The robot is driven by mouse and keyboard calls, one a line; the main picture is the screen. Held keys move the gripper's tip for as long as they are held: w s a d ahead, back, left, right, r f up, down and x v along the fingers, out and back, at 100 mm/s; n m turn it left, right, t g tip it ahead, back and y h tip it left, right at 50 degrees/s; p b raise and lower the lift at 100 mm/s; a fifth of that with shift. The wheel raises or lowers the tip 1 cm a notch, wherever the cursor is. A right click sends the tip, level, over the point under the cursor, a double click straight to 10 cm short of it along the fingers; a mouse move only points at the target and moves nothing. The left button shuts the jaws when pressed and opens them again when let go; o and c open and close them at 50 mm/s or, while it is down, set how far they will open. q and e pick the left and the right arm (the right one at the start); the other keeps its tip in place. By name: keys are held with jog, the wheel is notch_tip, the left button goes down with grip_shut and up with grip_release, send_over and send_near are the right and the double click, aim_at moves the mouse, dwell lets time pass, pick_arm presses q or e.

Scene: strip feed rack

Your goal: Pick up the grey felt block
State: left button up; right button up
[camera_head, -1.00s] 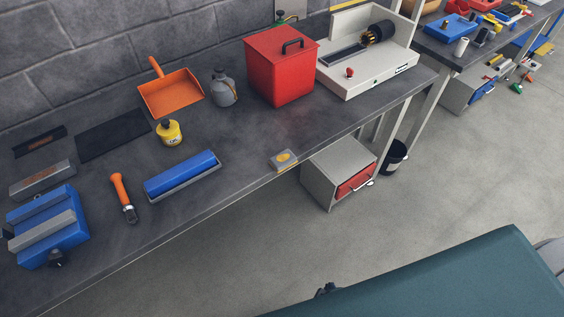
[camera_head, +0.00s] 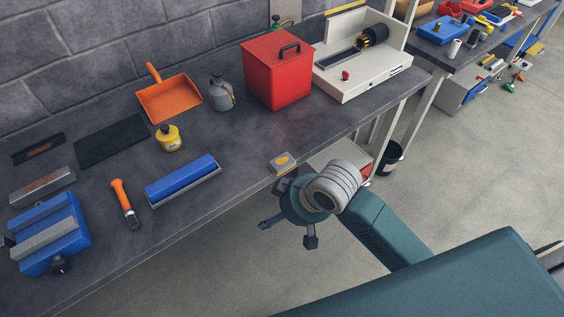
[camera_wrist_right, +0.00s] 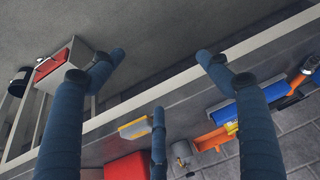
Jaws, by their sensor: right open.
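The grey felt block (camera_head: 284,162), small and flat with a yellow mark on top, lies near the front edge of the dark workbench (camera_head: 235,150). In the right wrist view the block (camera_wrist_right: 133,129) shows a yellow face, partly hidden behind one finger. My right gripper (camera_head: 285,222) is open and empty, in front of the bench edge and just below the block in the picture. It is apart from the block. Its spread fingers also show in the right wrist view (camera_wrist_right: 160,75). My left gripper is not in view.
A blue bar (camera_head: 182,180) lies left of the block. A red bin (camera_head: 277,75) stands behind it, with a white machine (camera_head: 365,75) to the right. A grey drawer cabinet (camera_wrist_right: 70,60) is below the bench. The bench around the block is clear.

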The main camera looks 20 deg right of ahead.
jog(key=w+d+r, duration=0.2)
jog(key=w+r, duration=0.4)
jog(key=w, duration=0.2)
jog(key=h, duration=0.1)
send_near(282, 160)
jog(key=w+f, duration=0.1)
jog(key=w+a+f, duration=0.1)
jog(key=f, duration=0.1)
jog(key=shift+m+h+p, duration=0.3)
jog(key=shift+p, duration=0.1)
jog(key=x, duration=0.1)
jog(key=p+x, duration=0.1)
jog(key=x, duration=0.2)
jog(key=shift+s+f, duration=0.15)
jog(key=shift+s, duration=0.2)
jog(key=shift+w+a+f, duration=0.1)
jog(key=shift+w+f, duration=0.1)
jog(key=shift+f, duration=0.3)
jog(key=c, duration=1.2)
